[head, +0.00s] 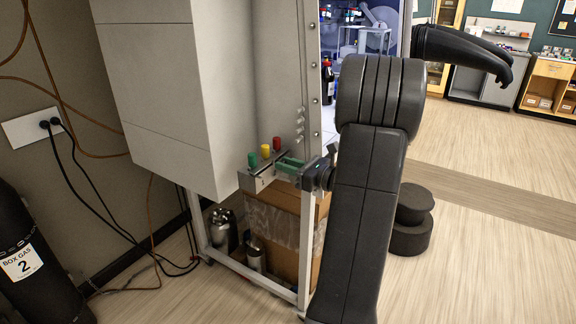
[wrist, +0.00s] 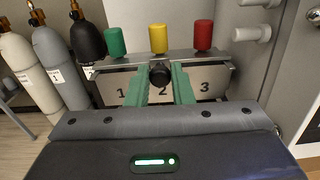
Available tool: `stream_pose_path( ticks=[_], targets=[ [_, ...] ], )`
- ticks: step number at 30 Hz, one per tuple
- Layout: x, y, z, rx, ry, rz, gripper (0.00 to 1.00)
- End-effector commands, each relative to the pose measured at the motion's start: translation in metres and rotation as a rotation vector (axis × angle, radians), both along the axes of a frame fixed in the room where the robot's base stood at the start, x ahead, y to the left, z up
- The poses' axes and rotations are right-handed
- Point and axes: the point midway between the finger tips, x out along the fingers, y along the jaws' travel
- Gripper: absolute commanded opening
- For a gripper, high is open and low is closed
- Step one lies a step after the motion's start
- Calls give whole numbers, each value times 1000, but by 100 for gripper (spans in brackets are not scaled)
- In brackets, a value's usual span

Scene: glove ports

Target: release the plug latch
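A metal strip (head: 254,183) at the lower front of the cabinet carries a green, a yellow and a red cap. In the wrist view its face plate (wrist: 213,79) is numbered 1, 2, 3 beneath the green (wrist: 115,42), yellow (wrist: 158,38) and red (wrist: 203,35) caps. A round black knob (wrist: 160,73) stands out in front of the plate near number 2, below the yellow cap. My gripper (wrist: 160,72) has its green fingers on either side of this knob. Whether they touch it is unclear. In the head view the gripper (head: 287,162) is at the strip. I cannot identify a latch for certain.
White pegs (wrist: 251,34) stick out of the cabinet wall right of the red cap. Several gas cylinders (wrist: 56,60) stand at the left. A frame leg (head: 306,250) and a cardboard box (head: 270,224) are below the strip. A black stepped base (head: 411,225) stands right of my arm.

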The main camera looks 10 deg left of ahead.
Motion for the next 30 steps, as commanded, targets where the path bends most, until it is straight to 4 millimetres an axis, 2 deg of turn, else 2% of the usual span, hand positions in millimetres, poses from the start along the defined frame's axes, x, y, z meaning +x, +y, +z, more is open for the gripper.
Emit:
stream_pose_path(
  ticks=[5, 12, 18, 19, 22, 30],
  targets=[
    [0, -1, 0, 0, 0, -1, 0],
    [-7, -18, 0, -2, 2, -1, 0],
    [-7, -18, -1, -2, 2, 0, 0],
    [-7, -18, -1, -2, 2, 0, 22],
    [-7, -18, -1, -2, 2, 0, 41],
    [-6, -18, 0, -1, 0, 0, 41]
  ],
)
